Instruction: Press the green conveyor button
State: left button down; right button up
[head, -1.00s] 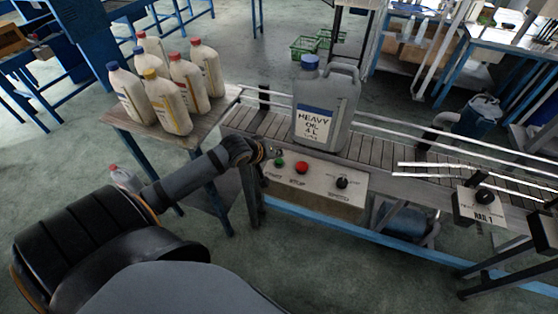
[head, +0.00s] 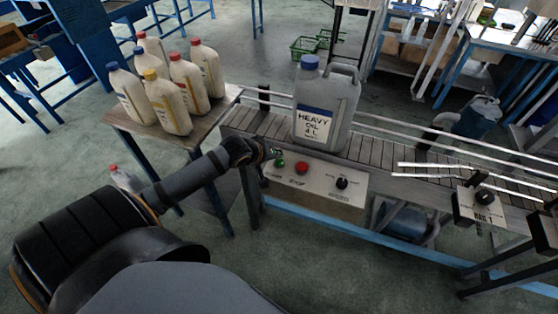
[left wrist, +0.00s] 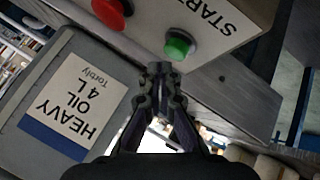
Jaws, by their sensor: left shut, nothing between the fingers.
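The green button (head: 279,163) sits at the left end of the control panel (head: 318,184) on the conveyor's side. It shows in the left wrist view (left wrist: 179,45) beside the word START. My left gripper (head: 272,153) is shut and empty. Its fingertips are close to the green button in the head view. In the left wrist view the closed fingertips (left wrist: 160,70) appear just below and left of the button; I cannot tell whether they touch it. My right gripper is not in view.
A red button (head: 302,168) and a black knob (head: 342,183) are on the same panel. A grey heavy oil can (head: 326,105) stands upright on the conveyor (head: 375,150). Several bottles (head: 170,95) stand on a wooden table to the left.

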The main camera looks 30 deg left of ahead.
pick_arm(q)
jog(key=shift+f, duration=0.35)
